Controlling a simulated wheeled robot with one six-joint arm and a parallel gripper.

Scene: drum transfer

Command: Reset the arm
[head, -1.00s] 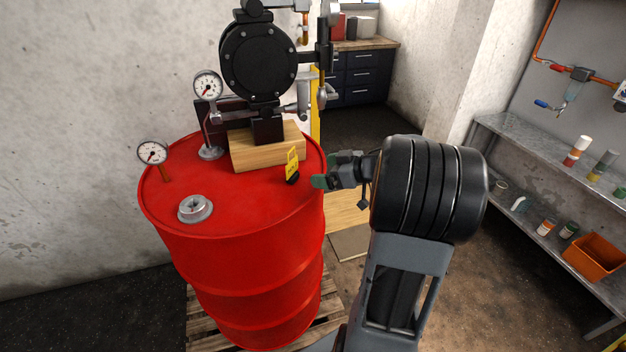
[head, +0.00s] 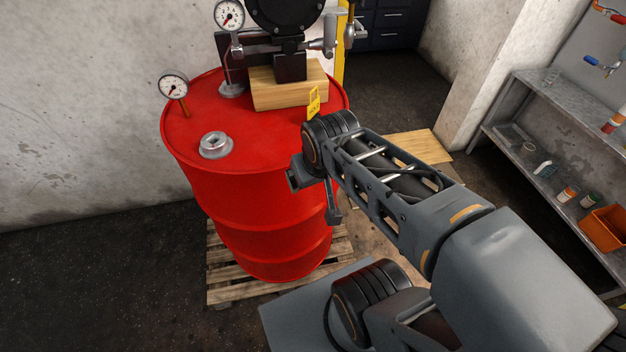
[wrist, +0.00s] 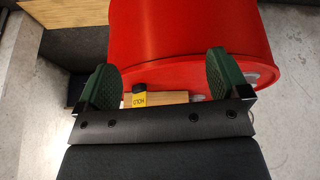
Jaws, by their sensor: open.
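My gripper (wrist: 166,80) is open and empty in the wrist view, its two green fingertips wide apart in front of the red drum (wrist: 190,40). In the head view my arm crosses the right side of the drum (head: 255,205), and its wrist end hides part of the drum's right edge. A yellow tag (head: 313,102) stands upright on the drum top, just above my wrist in the picture. The tag (wrist: 139,97) also shows between the fingers in the wrist view, apart from them.
A wooden block (head: 275,95) under a black pump (head: 288,15), two gauges and a metal cap (head: 215,145) are on the drum top. The drum stands on a wooden pallet (head: 235,285). A metal shelf (head: 525,165) and an orange bin (head: 606,228) are at the right.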

